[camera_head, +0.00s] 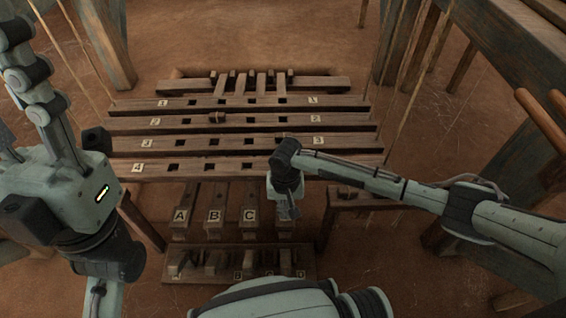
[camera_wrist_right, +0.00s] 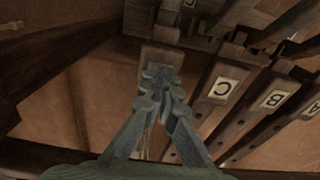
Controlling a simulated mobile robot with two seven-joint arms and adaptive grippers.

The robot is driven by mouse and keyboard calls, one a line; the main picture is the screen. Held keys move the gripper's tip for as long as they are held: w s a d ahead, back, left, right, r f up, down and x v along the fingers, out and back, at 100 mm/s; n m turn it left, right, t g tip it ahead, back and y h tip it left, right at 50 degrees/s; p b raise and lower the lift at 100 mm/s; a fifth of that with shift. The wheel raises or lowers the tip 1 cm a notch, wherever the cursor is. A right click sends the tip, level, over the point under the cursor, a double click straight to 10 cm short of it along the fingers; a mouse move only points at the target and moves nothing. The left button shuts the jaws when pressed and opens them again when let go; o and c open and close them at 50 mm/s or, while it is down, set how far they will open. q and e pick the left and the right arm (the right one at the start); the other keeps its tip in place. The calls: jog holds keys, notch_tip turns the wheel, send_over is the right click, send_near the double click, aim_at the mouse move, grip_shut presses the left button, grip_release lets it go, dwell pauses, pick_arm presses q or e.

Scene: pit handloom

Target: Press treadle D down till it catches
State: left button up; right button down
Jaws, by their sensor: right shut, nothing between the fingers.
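My right gripper (camera_head: 287,212) is over the right end of the lettered treadle row, with its fingers together and empty. In the right wrist view the shut fingertips (camera_wrist_right: 160,74) lie over the end of a wooden treadle (camera_wrist_right: 160,55), right where D fits in the row. Its letter is hidden behind the gripper. Whether the fingertips touch it, I cannot tell. Beside it are treadle C (camera_head: 250,214), treadle B (camera_head: 214,215) and treadle A (camera_head: 181,215). In the right wrist view C (camera_wrist_right: 222,87) and B (camera_wrist_right: 274,100) show clearly.
A slotted rack (camera_head: 240,262) lies in front of the treadle ends. Numbered wooden bars (camera_head: 215,145) with square holes cross above the treadles, close to my right forearm. Loom posts (camera_head: 107,40) and thin cords stand at both sides. The earth floor on the right is partly clear.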

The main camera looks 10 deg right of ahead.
aim_at(285, 221)
jog(key=shift+f, duration=0.1)
dwell(0.4)
jog(key=shift+f+b, duration=1.1)
jog(key=shift+f, duration=1.6)
notch_tip(285, 221, down, 4)
jog(key=shift+d+f+b, duration=0.15)
jog(key=shift+f+b, duration=0.1)
jog(key=shift+b, duration=0.75)
notch_tip(285, 221, up, 5)
jog(key=p, duration=0.5)
jog(key=shift+s+f+p, duration=0.15)
jog(key=shift+p, duration=0.2)
jog(key=shift+r, duration=0.2)
